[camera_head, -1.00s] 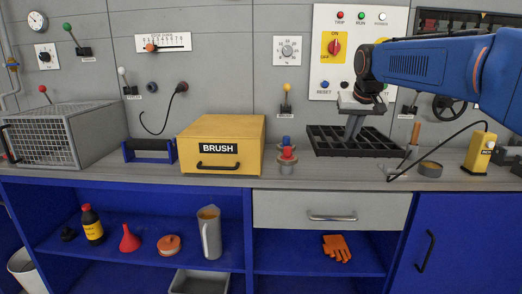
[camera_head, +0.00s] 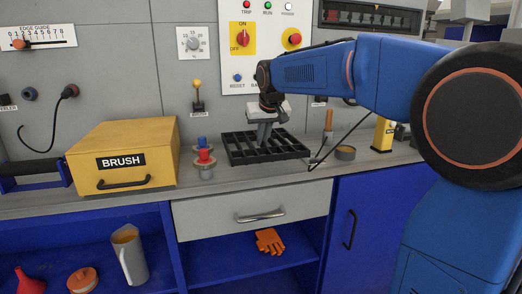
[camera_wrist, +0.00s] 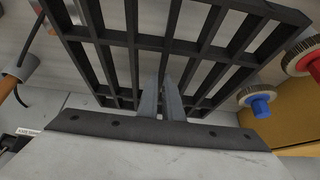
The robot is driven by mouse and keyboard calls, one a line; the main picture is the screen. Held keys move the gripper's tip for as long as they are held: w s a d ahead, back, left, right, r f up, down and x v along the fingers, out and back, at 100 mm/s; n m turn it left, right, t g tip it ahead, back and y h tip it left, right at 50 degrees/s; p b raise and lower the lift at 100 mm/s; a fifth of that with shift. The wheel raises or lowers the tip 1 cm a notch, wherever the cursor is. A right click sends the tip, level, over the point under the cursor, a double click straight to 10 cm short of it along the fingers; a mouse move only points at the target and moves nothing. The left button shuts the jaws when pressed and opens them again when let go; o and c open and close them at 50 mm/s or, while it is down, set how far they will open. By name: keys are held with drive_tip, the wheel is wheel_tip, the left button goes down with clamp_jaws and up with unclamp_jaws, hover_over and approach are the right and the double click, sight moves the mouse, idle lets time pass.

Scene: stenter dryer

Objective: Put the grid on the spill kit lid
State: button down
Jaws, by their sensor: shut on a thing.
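The grid (camera_head: 270,159) is a black rectangular frame with several slots. It is at the back of the counter in the head view, right of the red and blue knobs. My gripper (camera_head: 266,140) reaches down into it from above. In the wrist view the grid (camera_wrist: 150,40) fills the upper part, and the two grey fingers (camera_wrist: 162,100) are shut on one of its bars. I cannot tell whether the grid touches the counter or hangs just above it. I cannot make out a spill kit lid in either view.
The yellow BRUSH box (camera_head: 121,155) and the red and blue knobs (camera_head: 203,157) stand left of the grid. The grey counter (camera_head: 250,180) is narrow in front, above a drawer (camera_head: 253,212).

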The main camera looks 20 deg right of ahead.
drive_tip(key=shift+f, duration=1.95)
drive_tip(key=c, duration=1.9)
unclamp_jaws()
drive_tip(key=shift+f, duration=0.15)
drive_tip(key=v, duration=1.1)
drive_tip(key=shift+r, duration=0.3)
drive_tip(key=shift+s+r, duration=0.25)
drive_tip(key=shift+r, duration=0.05)
